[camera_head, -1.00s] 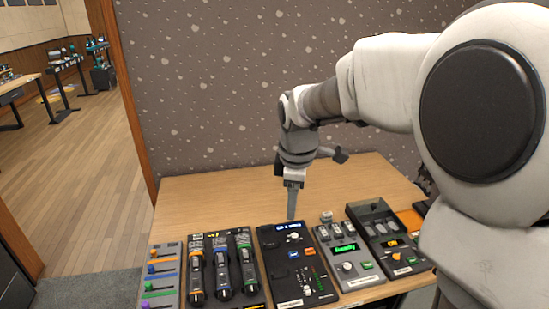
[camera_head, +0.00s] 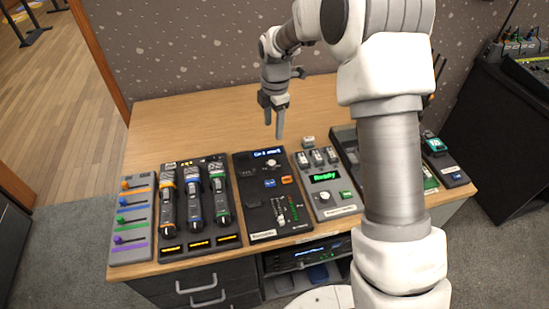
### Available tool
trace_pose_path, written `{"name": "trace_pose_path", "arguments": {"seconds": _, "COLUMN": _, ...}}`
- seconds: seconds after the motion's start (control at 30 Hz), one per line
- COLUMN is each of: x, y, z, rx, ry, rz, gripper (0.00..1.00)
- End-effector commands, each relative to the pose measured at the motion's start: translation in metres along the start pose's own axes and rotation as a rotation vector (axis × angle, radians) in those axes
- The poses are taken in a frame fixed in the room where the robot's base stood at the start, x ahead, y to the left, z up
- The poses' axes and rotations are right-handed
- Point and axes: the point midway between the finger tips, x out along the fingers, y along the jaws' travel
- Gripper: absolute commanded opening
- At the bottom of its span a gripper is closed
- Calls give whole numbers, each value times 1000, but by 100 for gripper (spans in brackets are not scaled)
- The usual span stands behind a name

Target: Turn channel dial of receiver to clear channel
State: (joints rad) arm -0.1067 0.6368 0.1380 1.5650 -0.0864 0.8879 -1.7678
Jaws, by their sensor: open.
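Several control units stand in a row on the wooden desk (camera_head: 190,115); I cannot read which one is the receiver. A grey unit (camera_head: 346,212) has a green "Ready" display, a round pale knob (camera_head: 325,197) and a green button. A dark unit with a teal display (camera_head: 434,146) sits at the right end, partly behind my arm. Thin dark antenna-like rods (camera_head: 440,66) show above it. My gripper (camera_head: 273,117) is open and empty, pointing down above the desk behind the black panel (camera_head: 246,195), apart from all units.
The black panel has a white knob and small sliders. Left of it stand a unit with several handheld microphones (camera_head: 194,205) and a grey slider board (camera_head: 131,225). The desk behind the row is clear. My arm hides part of the right side.

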Motion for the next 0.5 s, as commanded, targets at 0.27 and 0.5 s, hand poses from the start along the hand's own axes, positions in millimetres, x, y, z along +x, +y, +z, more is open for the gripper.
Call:
{"name": "trace_pose_path", "arguments": {"seconds": 0.27, "x": 61, "y": -1, "z": 0, "rx": 2, "ry": 1, "rz": -5, "gripper": 63}}
{"name": "trace_pose_path", "arguments": {"seconds": 0.5, "x": 113, "y": -1, "z": 0, "rx": 2, "ry": 1, "rz": -4, "gripper": 63}}
